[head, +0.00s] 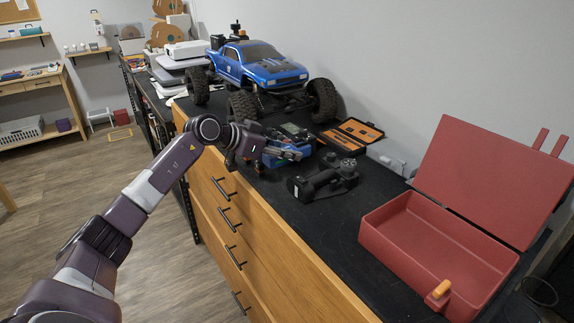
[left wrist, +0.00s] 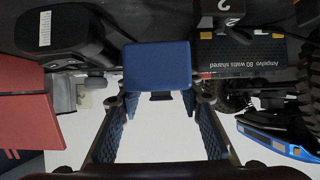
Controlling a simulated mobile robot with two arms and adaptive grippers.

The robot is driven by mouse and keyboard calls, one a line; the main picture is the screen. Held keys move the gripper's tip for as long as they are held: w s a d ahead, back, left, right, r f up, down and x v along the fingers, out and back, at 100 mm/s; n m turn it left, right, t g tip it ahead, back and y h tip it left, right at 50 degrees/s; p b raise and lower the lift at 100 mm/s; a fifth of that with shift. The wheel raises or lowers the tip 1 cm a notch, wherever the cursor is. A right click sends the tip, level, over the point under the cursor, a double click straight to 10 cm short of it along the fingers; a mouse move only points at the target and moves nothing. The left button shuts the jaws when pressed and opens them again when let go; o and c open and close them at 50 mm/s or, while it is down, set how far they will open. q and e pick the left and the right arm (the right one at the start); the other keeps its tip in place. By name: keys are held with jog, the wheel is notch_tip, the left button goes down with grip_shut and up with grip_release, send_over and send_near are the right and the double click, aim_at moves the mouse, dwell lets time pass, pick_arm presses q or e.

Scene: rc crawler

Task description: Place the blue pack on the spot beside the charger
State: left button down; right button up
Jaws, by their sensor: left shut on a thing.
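My left gripper (head: 282,152) is over the dark counter top and shut on the blue pack (left wrist: 157,67). In the left wrist view the pack sits between the tips of the two fingers, one on each side. In the head view the gripper partly hides this area. I cannot tell whether the pack touches the counter, and the spot beside the charger is hidden. My right gripper is not in view.
A blue crawler truck (head: 255,65) stands behind the gripper. A black hand controller (head: 325,179) lies in front of it to the right. An orange and black tool case (head: 352,133) lies open by the wall. An open red box (head: 405,248) is at the right.

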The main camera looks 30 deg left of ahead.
aim_at(266, 164)
pick_arm(q)
jog(key=shift+f, duration=2.55)
jog(key=shift+f+p, duration=0.1)
jog(key=shift+p, duration=0.3)
jog(key=c, duration=1.6)
grip_release()
jog(key=b+v, duration=0.3)
jog(key=v, duration=0.7)
jog(key=shift+s+f, duration=0.15)
jog(key=shift+s, duration=0.05)
jog(key=shift+b+v, duration=0.45)
jog(key=shift+v, duration=0.5)
jog(key=shift+w+r, duration=0.1)
jog(key=shift+r, duration=0.1)
